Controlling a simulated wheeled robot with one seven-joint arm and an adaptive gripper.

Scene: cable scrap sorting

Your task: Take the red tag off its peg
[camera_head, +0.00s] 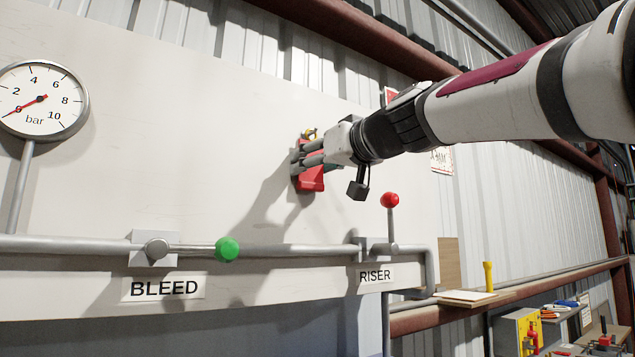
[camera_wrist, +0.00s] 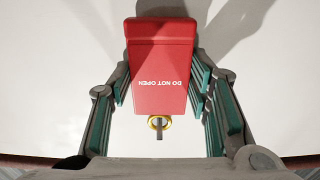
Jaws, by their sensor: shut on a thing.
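The red tag (camera_wrist: 161,72) fills the upper middle of the wrist view, with "DO NOT OPEN" upside down on it. My gripper (camera_wrist: 160,85) is shut on it, with a green-padded finger on each side. A brass-coloured ring at the tag's lower end in the wrist view is around or in front of the grey peg (camera_wrist: 159,134); I cannot tell if it is clear of the tip. In the head view the tag (camera_head: 311,180) is close to the pale panel, partly hidden by my gripper (camera_head: 306,163).
The pale panel (camera_head: 150,110) carries a gauge (camera_head: 42,98) at left. Below runs a pipe with a green-knobbed lever (camera_head: 227,249) marked BLEED and an upright red-knobbed lever (camera_head: 390,200) marked RISER. A shelf with a yellow-handled tool (camera_head: 488,276) is at lower right.

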